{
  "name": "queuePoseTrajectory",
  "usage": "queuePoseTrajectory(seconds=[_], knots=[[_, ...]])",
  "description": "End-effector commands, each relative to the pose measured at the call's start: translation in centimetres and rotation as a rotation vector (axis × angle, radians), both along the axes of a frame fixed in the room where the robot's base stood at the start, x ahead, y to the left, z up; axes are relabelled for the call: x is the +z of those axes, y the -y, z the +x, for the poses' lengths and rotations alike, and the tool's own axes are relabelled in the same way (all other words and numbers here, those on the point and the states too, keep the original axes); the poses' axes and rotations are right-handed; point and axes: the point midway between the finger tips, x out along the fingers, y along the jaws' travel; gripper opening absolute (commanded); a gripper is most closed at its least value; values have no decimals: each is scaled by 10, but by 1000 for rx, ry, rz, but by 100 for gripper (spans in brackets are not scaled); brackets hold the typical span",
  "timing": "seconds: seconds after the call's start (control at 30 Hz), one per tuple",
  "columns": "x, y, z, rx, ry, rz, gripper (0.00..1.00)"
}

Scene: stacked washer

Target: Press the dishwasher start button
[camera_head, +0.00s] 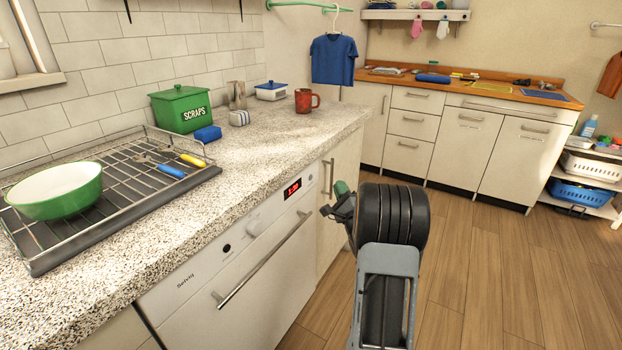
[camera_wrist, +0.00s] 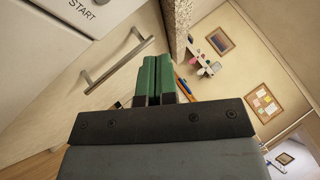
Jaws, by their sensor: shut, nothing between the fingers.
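The dishwasher (camera_head: 240,290) is a white front under the speckled counter, with a red-lit display (camera_head: 293,189), a knob (camera_head: 256,228) and a bar handle (camera_head: 265,262). In the wrist view, a START label (camera_wrist: 82,9) shows on its white panel at the upper left corner; the button beside it is mostly cut off by the top edge. My gripper (camera_head: 341,189) is shut and empty, in front of the beige cabinet right of the dishwasher. Its green fingers (camera_wrist: 159,78) lie together in the wrist view, right of and below the label. No contact with the panel shows.
A cabinet handle (camera_wrist: 118,60) stands out left of my fingers. The counter edge (camera_wrist: 178,35) is close by. A dish rack (camera_head: 110,190) with a green bowl (camera_head: 58,190) is on the counter. The wooden floor (camera_head: 480,270) at right is clear.

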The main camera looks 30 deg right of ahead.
Motion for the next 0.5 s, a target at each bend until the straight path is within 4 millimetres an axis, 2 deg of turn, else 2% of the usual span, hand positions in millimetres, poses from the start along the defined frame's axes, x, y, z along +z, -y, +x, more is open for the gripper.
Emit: queuePoseTrajectory(seconds=[0.2, 0.5], knots=[[1, -14, 25, 2, -1, 0, 0], [-1, -25, 47, 0, 0, 0, 0]])
